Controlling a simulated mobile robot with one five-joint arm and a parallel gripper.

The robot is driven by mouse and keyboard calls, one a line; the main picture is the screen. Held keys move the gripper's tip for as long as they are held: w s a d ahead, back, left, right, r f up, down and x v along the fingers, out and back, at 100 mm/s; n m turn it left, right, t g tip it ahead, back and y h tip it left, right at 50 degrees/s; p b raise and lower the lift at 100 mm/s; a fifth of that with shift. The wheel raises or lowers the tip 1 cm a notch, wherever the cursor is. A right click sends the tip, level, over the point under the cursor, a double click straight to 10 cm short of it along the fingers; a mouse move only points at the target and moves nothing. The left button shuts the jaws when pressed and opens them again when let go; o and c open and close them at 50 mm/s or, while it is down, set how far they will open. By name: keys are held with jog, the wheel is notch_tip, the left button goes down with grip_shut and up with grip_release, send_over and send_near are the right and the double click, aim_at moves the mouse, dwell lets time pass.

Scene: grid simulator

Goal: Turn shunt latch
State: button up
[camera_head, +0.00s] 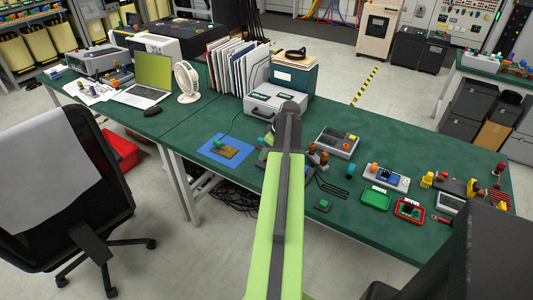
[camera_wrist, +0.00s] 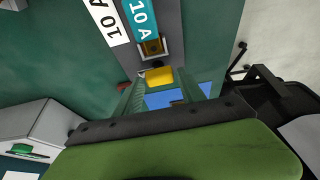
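In the wrist view, a grey panel (camera_wrist: 169,22) carries a white "10 A" label and a teal "10 A" label. A small brass-coloured part in a pale frame (camera_wrist: 152,47) sits at its lower end, with a yellow block (camera_wrist: 159,77) just below; I cannot tell which part is the shunt latch. My gripper (camera_wrist: 160,82) has its two green fingers apart on either side of the yellow block. I cannot tell whether they touch it. In the head view my arm hides the gripper and most of this spot.
A blue mat (camera_head: 211,152) with a small board lies left of my arm. A grey case (camera_head: 262,105) and upright folders (camera_head: 232,68) stand behind. A grey tray (camera_head: 335,145), a green tray (camera_head: 375,199) and a red-rimmed tray (camera_head: 408,211) lie to the right.

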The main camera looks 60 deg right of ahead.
grip_shut()
jog(key=shift+a, duration=0.15)
jog(key=shift+m, duration=0.3)
jog(key=m+h, duration=0.1)
jog(key=m, duration=0.2)
jog(key=shift+a+m+h, duration=0.1)
jog(key=shift+m+h, duration=0.2)
jog(key=m+g+h, duration=0.1)
jog(key=m, duration=0.3)
jog(key=shift+w, duration=0.1)
jog(key=m+g, duration=0.1)
jog(key=m, duration=0.1)
jog(key=m+h, duration=0.1)
jog(key=m, duration=0.2)
jog(key=shift+w+g+h, duration=0.15)
jog(key=shift+g+h, duration=0.15)
jog(key=shift+g, duration=0.1)
jog(key=m+g, duration=0.1)
jog(key=m, duration=0.3)
jog(key=shift+g, duration=0.3)
